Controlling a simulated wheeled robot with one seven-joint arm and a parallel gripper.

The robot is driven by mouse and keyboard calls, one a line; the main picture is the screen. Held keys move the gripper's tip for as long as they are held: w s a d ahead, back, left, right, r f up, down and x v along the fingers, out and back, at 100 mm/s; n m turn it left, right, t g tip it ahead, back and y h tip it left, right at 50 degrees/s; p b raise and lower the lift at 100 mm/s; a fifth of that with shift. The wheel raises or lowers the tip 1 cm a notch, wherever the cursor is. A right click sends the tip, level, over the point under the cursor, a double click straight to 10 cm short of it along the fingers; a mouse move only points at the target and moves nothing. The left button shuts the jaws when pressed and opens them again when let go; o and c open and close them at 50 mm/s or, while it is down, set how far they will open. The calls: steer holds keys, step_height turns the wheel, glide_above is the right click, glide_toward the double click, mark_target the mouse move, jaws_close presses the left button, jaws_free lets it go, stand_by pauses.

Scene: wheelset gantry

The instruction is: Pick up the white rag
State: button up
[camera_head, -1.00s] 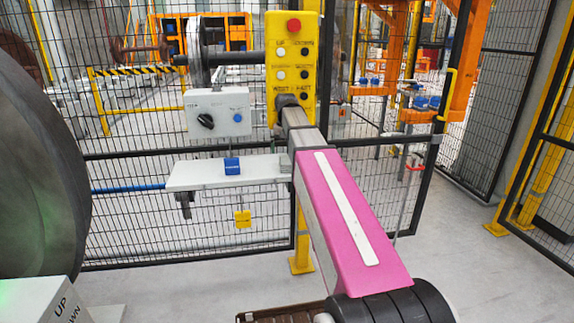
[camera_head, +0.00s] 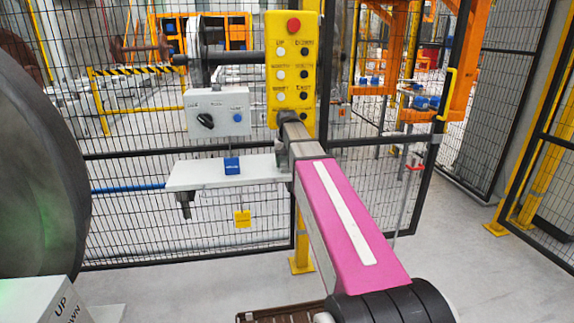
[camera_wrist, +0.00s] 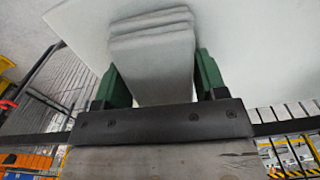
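The white rag (camera_wrist: 152,50) shows in the wrist view as a folded, layered, pale grey-white cloth. It lies between the two green fingers of my gripper (camera_wrist: 162,80), and its near end reaches close to the dark palm. The cloth nearly fills the gap, with a finger along each side. I cannot tell whether the fingers press on it or only stand beside it. A broad white surface (camera_wrist: 250,45) lies behind the rag. In the head view the rag cannot be made out, and the gripper is hidden beyond my pink arm.
A large dark wheel (camera_head: 40,170) fills the left. Open floor (camera_head: 455,270) shows at right.

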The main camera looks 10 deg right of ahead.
mark_target(286, 160)
steer(key=c, duration=0.4)
steer(key=shift+o, duration=0.2)
steer(key=shift+r, duration=0.5)
steer(key=r, duration=0.3)
steer(key=shift+s+a+r, duration=0.25)
steer(key=shift+s+r, duration=0.05)
steer(key=shift+s, duration=0.05)
steer(key=s+a+r, duration=0.6)
steer(key=s+a, duration=0.1)
steer(key=shift+s+a+r, duration=0.2)
steer(key=shift+s+a, duration=0.1)
steer(key=shift+s, duration=0.05)
